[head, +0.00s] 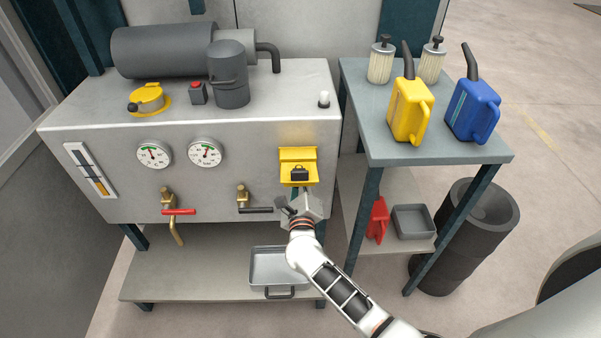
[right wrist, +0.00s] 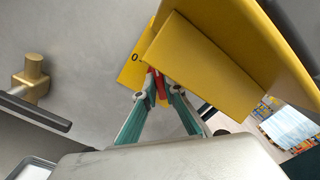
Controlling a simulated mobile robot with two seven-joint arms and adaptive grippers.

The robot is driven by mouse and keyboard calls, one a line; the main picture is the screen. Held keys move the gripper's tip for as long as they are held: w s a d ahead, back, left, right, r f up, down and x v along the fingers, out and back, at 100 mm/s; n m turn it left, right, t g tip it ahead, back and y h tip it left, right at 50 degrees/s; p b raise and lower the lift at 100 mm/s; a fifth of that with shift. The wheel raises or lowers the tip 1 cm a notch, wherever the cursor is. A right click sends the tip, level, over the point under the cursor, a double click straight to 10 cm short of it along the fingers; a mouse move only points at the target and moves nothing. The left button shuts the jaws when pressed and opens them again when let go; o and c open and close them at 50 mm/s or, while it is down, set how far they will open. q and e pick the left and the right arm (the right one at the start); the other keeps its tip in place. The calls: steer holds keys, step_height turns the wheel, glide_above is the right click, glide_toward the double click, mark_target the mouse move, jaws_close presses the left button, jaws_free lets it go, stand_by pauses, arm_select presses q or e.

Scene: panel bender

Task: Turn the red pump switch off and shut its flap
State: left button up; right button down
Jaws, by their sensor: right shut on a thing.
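The yellow switch housing (head: 298,154) is on the right part of the grey machine front. Its flap (head: 286,173) stands out from the front, with a dark padlock-shaped mark on it. In the right wrist view the flap (right wrist: 215,65) hangs over my fingers, and the yellow back plate (right wrist: 133,68) shows a "0". My right gripper (right wrist: 158,88) is shut on the red switch (right wrist: 162,84), under the flap. In the head view my right gripper (head: 297,191) is just below the flap, and the switch is hidden there. My left gripper is not in view.
A black-handled valve (head: 250,202) and a red-handled valve (head: 172,205) stick out left of the housing. A grey tray (head: 275,265) sits on the shelf below. A side table (head: 440,151) with yellow and blue cans stands close on the right.

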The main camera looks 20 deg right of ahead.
steer(key=shift+r+n+p, duration=0.1)
steer(key=shift+n+p, duration=2.25)
steer(key=shift+n, duration=2.15)
steer(key=c, duration=2.1)
jaws_free()
steer(key=shift+c, duration=0.2)
steer(key=v, duration=0.8)
